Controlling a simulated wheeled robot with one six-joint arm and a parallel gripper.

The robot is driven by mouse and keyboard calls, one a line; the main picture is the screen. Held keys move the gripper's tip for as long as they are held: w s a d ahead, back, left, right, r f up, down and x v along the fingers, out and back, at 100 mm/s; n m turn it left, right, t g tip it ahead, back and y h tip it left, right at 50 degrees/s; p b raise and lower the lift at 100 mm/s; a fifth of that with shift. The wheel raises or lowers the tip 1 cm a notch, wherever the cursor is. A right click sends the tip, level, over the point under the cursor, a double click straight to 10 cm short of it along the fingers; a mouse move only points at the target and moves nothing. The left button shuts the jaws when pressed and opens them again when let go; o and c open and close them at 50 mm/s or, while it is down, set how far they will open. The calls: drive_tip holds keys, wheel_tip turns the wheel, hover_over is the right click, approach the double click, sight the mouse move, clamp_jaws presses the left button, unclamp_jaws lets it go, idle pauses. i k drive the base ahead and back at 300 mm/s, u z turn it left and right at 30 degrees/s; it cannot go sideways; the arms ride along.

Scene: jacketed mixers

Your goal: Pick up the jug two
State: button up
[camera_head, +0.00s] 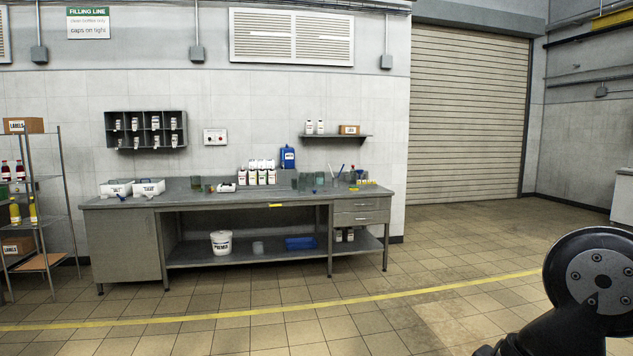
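A blue jug-like container (288,158) with a white label stands at the back of the grey bench, against the wall. No "two" can be read on it, so I cannot tell whether it is jug two. A black joint of my arm (600,275) shows at the lower right. My gripper is out of view, and the bench is well away across the floor.
The long bench (150,200) has white boxes (148,187) at its left and a white bucket (221,243) and a blue tray (300,243) below. A wire rack (67,190) stands at far left. Tiled floor with a yellow line (250,313) is clear in front.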

sight(320, 176)
drive_tip(key=z, duration=0.05)
drive_tip(key=i, duration=5.15)
drive_tip(key=u, duration=0.25)
drive_tip(key=i, duration=2.95)
drive_tip(key=u, duration=0.1)
